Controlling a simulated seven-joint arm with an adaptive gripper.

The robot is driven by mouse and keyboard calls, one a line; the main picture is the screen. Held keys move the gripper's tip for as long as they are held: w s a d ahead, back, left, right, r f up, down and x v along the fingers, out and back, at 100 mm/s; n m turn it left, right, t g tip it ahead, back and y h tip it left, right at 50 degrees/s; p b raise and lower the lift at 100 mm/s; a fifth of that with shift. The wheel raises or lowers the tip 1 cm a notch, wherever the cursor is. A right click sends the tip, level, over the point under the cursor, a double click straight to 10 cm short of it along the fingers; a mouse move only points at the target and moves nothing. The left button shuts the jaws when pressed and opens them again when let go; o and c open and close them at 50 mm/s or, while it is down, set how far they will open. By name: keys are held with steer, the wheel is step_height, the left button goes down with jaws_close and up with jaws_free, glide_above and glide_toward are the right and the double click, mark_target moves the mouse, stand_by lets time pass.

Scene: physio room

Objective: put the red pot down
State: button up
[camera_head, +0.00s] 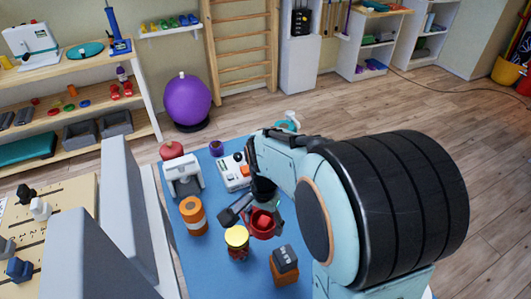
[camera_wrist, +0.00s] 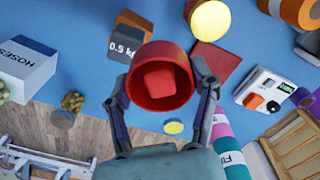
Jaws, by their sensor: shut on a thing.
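The red pot (camera_wrist: 137,88) is round and open-topped, and a red block (camera_wrist: 159,80) lies inside it. My gripper (camera_wrist: 161,84) has a finger on each side of the pot and is shut on it in the wrist view. In the head view the red pot (camera_head: 262,230) is below my gripper (camera_head: 262,200), over the blue table mat (camera_head: 215,275), and my arm covers part of it. I cannot tell whether the pot's base touches the mat. A flat red square (camera_wrist: 215,62) lies on the blue surface beside the pot in the wrist view.
A yellow-topped jar (camera_head: 237,240) stands close to the pot's left. A grey-topped orange weight (camera_head: 285,266) is in front. An orange roll (camera_head: 193,216), a white device (camera_head: 184,176) and a control box (camera_head: 233,172) stand farther left and back. The front-left mat is clear.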

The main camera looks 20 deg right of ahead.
steer(key=s+d+m, duration=0.2)
steer(key=d+m, duration=0.6)
steer(key=d, duration=0.2)
steer(key=w+d+f, duration=0.2)
steer(key=w+f, duration=0.1)
steer(key=f, duration=0.1)
steer(key=w+d+f, duration=0.2)
steer(key=w+f, duration=0.2)
steer(key=f, duration=0.1)
steer(key=w+d+f, duration=0.3)
steer(key=w+f, duration=0.1)
steer(key=f, duration=0.1)
steer(key=shift+f, duration=0.15)
steer(key=shift+w+d+f, duration=0.1)
steer(key=shift+w+f, duration=0.1)
steer(key=shift+f, duration=0.05)
steer(key=shift+w+f, duration=0.15)
steer(key=shift+f, duration=1.5)
steer(key=o, duration=1.2)
steer(key=shift+f, duration=0.15)
